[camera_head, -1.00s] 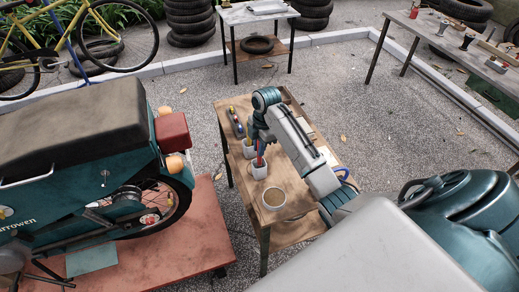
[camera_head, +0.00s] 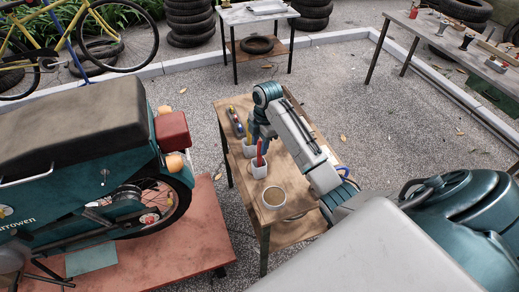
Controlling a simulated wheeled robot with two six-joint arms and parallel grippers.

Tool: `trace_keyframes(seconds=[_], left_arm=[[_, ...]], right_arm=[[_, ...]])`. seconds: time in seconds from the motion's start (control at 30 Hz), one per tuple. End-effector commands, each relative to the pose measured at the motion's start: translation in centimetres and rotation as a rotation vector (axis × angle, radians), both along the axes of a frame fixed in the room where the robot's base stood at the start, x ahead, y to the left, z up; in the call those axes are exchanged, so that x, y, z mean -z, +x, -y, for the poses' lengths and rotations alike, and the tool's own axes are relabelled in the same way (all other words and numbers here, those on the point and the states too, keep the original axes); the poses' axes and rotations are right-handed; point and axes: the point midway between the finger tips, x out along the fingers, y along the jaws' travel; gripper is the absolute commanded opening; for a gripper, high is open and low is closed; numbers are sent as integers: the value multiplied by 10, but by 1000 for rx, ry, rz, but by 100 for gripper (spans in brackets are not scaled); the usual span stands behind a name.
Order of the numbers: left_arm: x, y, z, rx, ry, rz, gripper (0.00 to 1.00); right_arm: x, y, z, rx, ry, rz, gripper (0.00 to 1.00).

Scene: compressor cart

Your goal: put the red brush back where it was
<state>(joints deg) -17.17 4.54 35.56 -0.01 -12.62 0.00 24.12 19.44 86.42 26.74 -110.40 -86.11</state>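The red brush (camera_head: 260,152) stands nearly upright in the nearer white cup (camera_head: 259,170) on the small wooden table (camera_head: 238,178). My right gripper (camera_head: 254,138) points down just behind and above it, by the farther white cup (camera_head: 249,151), which has a yellow-handled item (camera_head: 249,136) in it. The red handle shows clear in front of the gripper. The fingertips are small and partly hidden, so I cannot tell whether they are open or touch anything. My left gripper is not in view.
A round tan-filled container (camera_head: 273,198) sits at the table's near end. Small coloured items (camera_head: 236,122) lie at its far left edge. A teal motorcycle (camera_head: 100,170) on a red platform (camera_head: 200,235) stands to the left.

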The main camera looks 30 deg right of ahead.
Motion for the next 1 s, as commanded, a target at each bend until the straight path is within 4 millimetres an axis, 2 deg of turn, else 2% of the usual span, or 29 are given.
trace_keyframes(seconds=[0.07, 0.13, 0.2, 0.4, 0.6, 1.0], left_arm=[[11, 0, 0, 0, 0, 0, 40], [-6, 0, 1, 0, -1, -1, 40], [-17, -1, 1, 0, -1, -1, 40], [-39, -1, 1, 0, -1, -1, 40], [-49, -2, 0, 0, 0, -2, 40], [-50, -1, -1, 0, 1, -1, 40]], right_arm=[[-16, 2, 4, -1, -2, 7, 38], [-44, 1, 6, 1, -2, 4, 38], [-59, 0, 7, 1, -1, 0, 38], [-81, 0, 10, 1, 0, -1, 38], [-92, 0, 12, 1, 0, -1, 38], [-92, 0, 12, 1, 0, 0, 38]])
